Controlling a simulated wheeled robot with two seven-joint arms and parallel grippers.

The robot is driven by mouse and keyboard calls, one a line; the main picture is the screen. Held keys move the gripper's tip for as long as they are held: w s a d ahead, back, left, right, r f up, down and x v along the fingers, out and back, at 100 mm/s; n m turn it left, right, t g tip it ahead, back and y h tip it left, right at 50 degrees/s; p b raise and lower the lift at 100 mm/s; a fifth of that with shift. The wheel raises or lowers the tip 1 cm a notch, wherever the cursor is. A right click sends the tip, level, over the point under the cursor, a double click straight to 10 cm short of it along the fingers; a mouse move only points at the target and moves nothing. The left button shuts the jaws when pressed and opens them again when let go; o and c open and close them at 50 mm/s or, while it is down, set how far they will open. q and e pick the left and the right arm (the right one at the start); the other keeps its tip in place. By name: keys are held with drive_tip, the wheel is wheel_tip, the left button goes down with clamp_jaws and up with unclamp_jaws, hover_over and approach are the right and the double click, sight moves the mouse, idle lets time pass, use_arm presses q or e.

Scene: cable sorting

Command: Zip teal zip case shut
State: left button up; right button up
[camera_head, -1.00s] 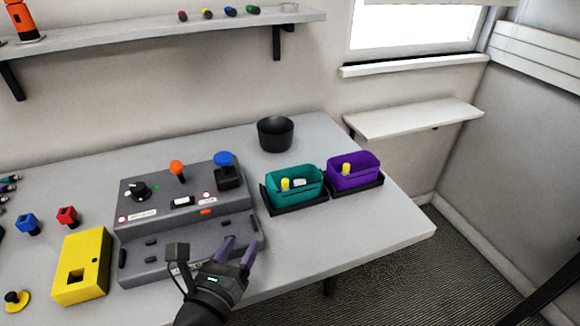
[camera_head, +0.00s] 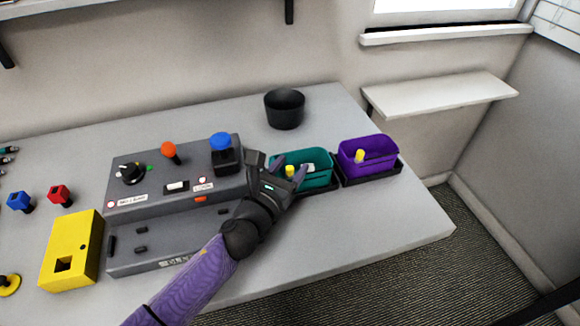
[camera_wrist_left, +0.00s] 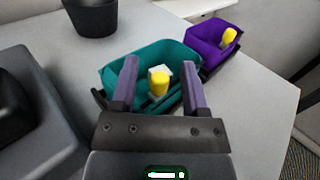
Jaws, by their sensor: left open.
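The teal case (camera_head: 318,178) is an open-topped pouch in a black tray on the right part of the table. A yellow piece and a white piece show inside it. In the left wrist view the teal case (camera_wrist_left: 176,55) lies straight ahead, with the yellow piece (camera_wrist_left: 159,84) between my fingers. My left gripper (camera_head: 289,161) is open, its two purple fingers at the near left side of the case. It also shows in the left wrist view (camera_wrist_left: 160,80). I cannot tell whether the fingers touch the case. The zip pull is not clearly visible. My right gripper is not in view.
A purple case (camera_head: 368,154) with a yellow piece stands right of the teal one. A black cup (camera_head: 285,110) is behind. A grey control panel (camera_head: 150,190) with knobs is at left, beside a yellow box (camera_head: 72,250). The table's front right is clear.

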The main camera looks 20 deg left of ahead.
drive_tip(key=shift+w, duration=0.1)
use_arm(q)
drive_tip(key=c, duration=0.7)
clamp_jaws()
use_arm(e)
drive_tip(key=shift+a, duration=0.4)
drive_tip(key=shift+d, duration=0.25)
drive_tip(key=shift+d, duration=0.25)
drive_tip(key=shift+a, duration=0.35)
